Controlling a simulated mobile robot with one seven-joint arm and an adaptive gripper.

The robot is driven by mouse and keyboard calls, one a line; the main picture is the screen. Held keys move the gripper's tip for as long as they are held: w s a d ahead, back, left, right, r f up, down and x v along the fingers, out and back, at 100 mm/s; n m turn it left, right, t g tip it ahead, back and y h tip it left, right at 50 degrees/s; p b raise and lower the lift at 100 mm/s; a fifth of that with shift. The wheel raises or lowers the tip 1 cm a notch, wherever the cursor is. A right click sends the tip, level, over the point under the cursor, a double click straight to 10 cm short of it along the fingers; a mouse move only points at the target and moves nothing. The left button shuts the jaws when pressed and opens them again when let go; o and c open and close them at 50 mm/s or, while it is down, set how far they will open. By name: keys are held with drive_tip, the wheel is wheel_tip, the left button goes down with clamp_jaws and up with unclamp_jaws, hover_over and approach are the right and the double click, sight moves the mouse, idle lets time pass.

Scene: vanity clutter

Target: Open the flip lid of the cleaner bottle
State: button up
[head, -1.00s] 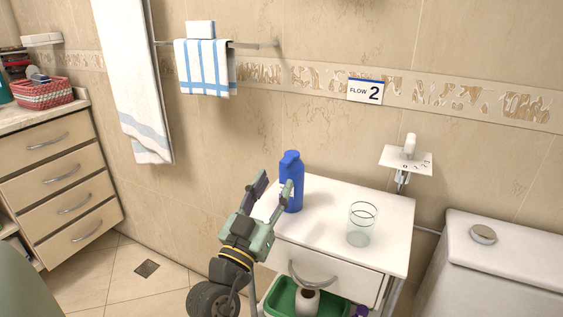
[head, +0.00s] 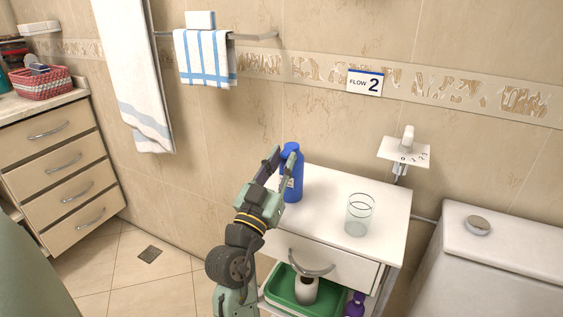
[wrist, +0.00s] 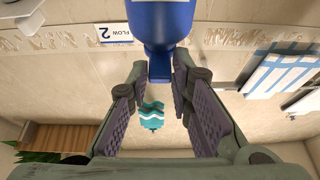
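The blue cleaner bottle (head: 296,185) stands upright on the white cabinet top, near its back left corner. Its cap (head: 291,148) is level with my fingertips in the head view. My gripper (head: 281,157) is open at the bottle's left front, one finger overlapping the bottle in that view. In the wrist view the picture is upside down. The bottle (wrist: 165,18) is at the top centre, and its narrow blue lid part (wrist: 160,66) points into the gap between my open fingers (wrist: 157,85). Clear space shows on both sides of it; I cannot tell if either finger touches it.
A clear glass (head: 359,215) stands on the white cabinet (head: 330,190), right of the bottle. A toilet tank (head: 510,245) is at the right. The wall is close behind the bottle.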

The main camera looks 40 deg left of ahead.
clamp_jaws()
drive_tip(key=shift+r, duration=0.15)
